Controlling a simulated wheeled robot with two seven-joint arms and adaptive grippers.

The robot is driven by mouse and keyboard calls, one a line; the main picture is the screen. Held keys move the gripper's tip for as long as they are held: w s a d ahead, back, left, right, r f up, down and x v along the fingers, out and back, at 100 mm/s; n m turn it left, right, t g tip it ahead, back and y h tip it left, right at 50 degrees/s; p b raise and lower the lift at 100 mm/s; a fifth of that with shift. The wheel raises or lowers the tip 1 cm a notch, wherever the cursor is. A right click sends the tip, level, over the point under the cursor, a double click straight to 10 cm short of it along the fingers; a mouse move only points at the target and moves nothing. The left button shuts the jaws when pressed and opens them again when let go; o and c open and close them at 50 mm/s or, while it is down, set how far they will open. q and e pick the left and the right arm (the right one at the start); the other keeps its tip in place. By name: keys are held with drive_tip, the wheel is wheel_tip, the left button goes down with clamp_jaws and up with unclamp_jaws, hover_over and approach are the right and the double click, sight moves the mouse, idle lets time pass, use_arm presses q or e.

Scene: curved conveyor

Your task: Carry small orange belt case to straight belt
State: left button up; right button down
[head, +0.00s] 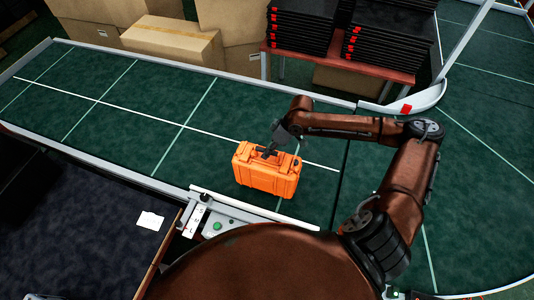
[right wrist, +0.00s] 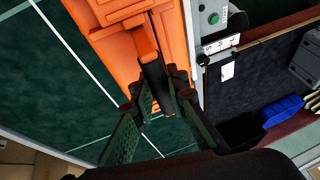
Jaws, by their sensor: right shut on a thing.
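The small orange case (head: 266,178) is upright on or just above the green straight belt (head: 110,95), near the belt's right end; I cannot tell whether its bottom touches. My right gripper (head: 270,151) reaches down from above and is shut on the case's dark handle. In the right wrist view, the handle (right wrist: 154,78) lies between the two fingers, and the orange case (right wrist: 110,30) fills the upper middle. The case's underside is hidden. My left gripper is not in view.
The curved belt (head: 480,130) joins on the right. A metal rail (head: 130,62) edges the straight belt. Cardboard boxes (head: 175,42) and a red table (head: 370,68) with stacked black trays stand behind. A control panel with a green button (head: 217,226) is at the near edge. The belt's left is clear.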

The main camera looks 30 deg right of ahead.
drive_tip(key=shift+w+d+f, duration=0.35)
drive_tip(key=shift+w+f, duration=0.35)
drive_tip(key=shift+f, duration=0.05)
drive_tip(key=shift+w+d+f+p, duration=0.1)
drive_tip(key=shift+f+p, duration=0.65)
drive_tip(key=shift+f, duration=0.8)
drive_tip(key=c, duration=2.4)
unclamp_jaws()
drive_tip(key=shift+s+f, duration=0.2)
drive_tip(key=shift+f, duration=0.1)
drive_tip(key=o, duration=0.5)
drive_tip(key=b+v, duration=0.2)
drive_tip(key=v, duration=1)
drive_tip(key=shift+r, duration=0.2)
